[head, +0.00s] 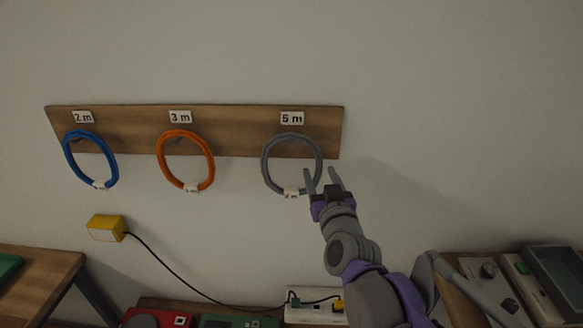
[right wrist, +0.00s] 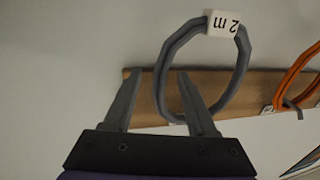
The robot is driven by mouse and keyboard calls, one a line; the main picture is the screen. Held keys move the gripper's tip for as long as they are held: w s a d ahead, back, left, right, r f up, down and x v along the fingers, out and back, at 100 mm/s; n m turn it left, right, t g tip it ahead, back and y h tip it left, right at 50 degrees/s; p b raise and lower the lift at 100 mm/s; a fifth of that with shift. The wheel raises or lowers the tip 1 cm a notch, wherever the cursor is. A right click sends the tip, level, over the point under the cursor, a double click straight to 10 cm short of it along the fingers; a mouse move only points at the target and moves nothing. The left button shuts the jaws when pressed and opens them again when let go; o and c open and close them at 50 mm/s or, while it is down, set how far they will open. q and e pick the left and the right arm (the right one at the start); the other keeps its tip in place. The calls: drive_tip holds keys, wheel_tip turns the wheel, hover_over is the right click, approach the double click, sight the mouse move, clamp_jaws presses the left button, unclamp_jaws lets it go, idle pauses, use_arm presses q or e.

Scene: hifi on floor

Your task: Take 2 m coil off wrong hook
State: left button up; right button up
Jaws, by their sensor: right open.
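The grey coil (head: 265,165) hangs on the hook under the 5 m label (head: 292,118). Its white tag (right wrist: 223,24) reads 2 m in the right wrist view, where the picture is upside down. My right gripper (head: 320,170) is open and empty at the coil's lower right side. In the right wrist view, one side of the grey loop (right wrist: 163,80) shows between the two fingertips (right wrist: 157,80); I cannot tell whether it lies at their depth. The wooden hook board (head: 240,145) is fixed to the wall. My left gripper is not in view.
An orange coil (head: 160,158) hangs under the 3 m label (head: 180,117), a blue coil (head: 70,158) under the 2 m label (head: 83,117). A yellow adapter (head: 106,228) with a black cable is below. Benches with devices stand at both lower corners. Wall right of the board is clear.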

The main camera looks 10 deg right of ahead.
drive_tip(key=shift+w, duration=1.1)
drive_tip(key=shift+s, duration=0.1)
clamp_jaws()
